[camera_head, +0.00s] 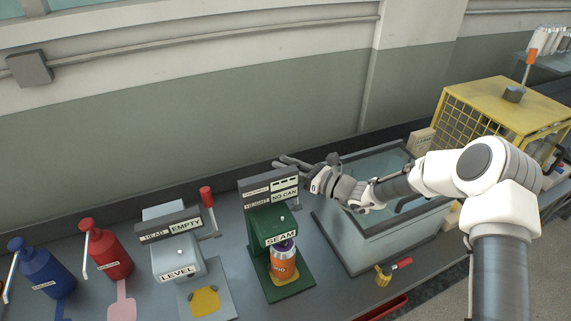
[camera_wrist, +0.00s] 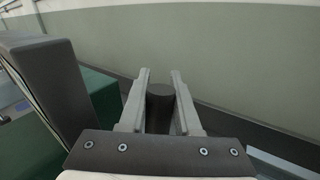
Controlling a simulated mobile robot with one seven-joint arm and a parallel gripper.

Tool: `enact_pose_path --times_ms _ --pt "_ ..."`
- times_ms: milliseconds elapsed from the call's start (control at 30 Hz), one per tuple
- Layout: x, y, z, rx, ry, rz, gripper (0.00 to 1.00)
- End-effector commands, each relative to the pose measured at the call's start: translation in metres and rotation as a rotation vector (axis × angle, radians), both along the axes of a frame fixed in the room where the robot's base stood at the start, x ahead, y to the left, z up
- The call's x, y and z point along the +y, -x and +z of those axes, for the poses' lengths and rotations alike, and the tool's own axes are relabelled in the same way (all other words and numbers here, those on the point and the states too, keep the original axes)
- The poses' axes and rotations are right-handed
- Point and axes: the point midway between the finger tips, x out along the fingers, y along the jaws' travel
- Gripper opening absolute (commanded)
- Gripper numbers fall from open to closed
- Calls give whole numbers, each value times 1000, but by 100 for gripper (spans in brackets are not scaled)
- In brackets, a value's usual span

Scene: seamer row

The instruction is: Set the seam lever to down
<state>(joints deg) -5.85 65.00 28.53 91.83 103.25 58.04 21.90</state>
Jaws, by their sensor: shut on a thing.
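The green SEAM machine (camera_head: 278,222) stands at the middle of the bench, with a dark display box (camera_head: 268,189) on top that includes the words NO CAN. An orange can (camera_head: 284,266) sits under its head. My gripper (camera_head: 282,161) is behind and right of the display box. In the wrist view my gripper (camera_wrist: 160,76) is shut on a dark cylindrical grip (camera_wrist: 160,108), which appears to be the seam lever. The display box and green body fill the left of that view. In the head view the lever is hidden or too small to make out.
The LEVEL machine (camera_head: 175,250) with a red-knobbed lever (camera_head: 207,197) stands left. A glass-walled tank (camera_head: 370,235) stands close on the right, under my arm. A yellow cage (camera_head: 505,105) is beyond it. The wall runs behind.

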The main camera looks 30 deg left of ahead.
Motion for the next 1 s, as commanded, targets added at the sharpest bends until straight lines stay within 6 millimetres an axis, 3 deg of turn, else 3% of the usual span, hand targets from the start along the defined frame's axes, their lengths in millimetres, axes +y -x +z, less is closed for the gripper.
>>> enact_pose_path --times_ms 300,633,667,800,1000 --pt "-13 10 2 -73 -91 -1 0" --pt "-14 10 5 -78 -98 -2 0" --pt "-14 10 5 -78 -98 -2 37" --pt "-14 10 5 -78 -98 -1 62" --pt "-13 11 5 -78 -98 0 62"
